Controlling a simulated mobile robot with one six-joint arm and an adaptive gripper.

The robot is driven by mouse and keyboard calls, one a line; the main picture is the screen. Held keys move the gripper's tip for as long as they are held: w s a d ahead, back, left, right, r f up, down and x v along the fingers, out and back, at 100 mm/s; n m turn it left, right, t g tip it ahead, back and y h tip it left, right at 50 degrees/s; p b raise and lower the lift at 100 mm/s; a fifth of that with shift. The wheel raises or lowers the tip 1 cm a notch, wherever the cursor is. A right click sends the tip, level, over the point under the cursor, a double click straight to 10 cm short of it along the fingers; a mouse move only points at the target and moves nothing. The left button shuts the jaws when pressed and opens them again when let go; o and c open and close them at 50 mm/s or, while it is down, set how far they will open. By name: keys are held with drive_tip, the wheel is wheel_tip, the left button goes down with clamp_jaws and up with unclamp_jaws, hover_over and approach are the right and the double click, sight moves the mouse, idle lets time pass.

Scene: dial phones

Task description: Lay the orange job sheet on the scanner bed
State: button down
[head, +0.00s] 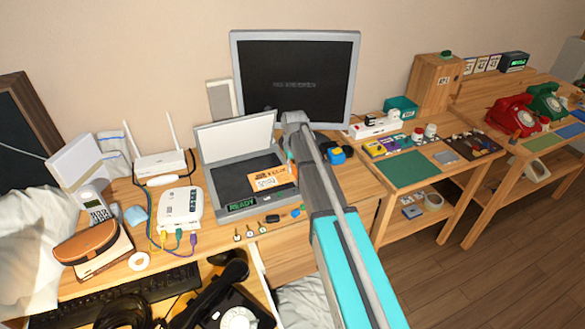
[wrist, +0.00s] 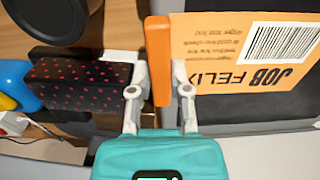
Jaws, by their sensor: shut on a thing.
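The orange job sheet (head: 272,178) is over the right part of the scanner's dark bed (head: 233,184) in the head view. In the wrist view the sheet (wrist: 250,48) shows a barcode and the words "JOB FELIX". My gripper (wrist: 159,80) is shut on an upright orange tab at the sheet's edge. I cannot tell whether the sheet touches the bed or is held just above it. The scanner's lid (head: 236,135) stands open, and its small display (head: 242,205) reads READY. My arm hides the bed's right edge in the head view.
A monitor (head: 296,75) stands behind the scanner. A white router (head: 160,165) and a white box with cables (head: 180,206) stand left. A blue and yellow item (head: 336,155) is close right of my arm. Small keys lie in front of the scanner.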

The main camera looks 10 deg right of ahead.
idle(0.3)
drive_tip(key=c, duration=0.5)
unclamp_jaws()
drive_tip(key=shift+d+r+p, duration=0.1)
drive_tip(key=shift+r+p, duration=0.3)
drive_tip(key=shift+p, duration=0.1)
wheel_tip(320, 180, up, 4)
drive_tip(key=p, duration=0.4)
drive_tip(key=shift+r, duration=0.15)
drive_tip(key=s+r+m+p, duration=0.2)
drive_tip(key=s, duration=2.3)
drive_tip(key=shift+a+r+p, duration=0.2)
drive_tip(key=shift+a+p, duration=0.05)
drive_tip(key=shift+p, duration=0.05)
drive_tip(key=shift+s, duration=0.1)
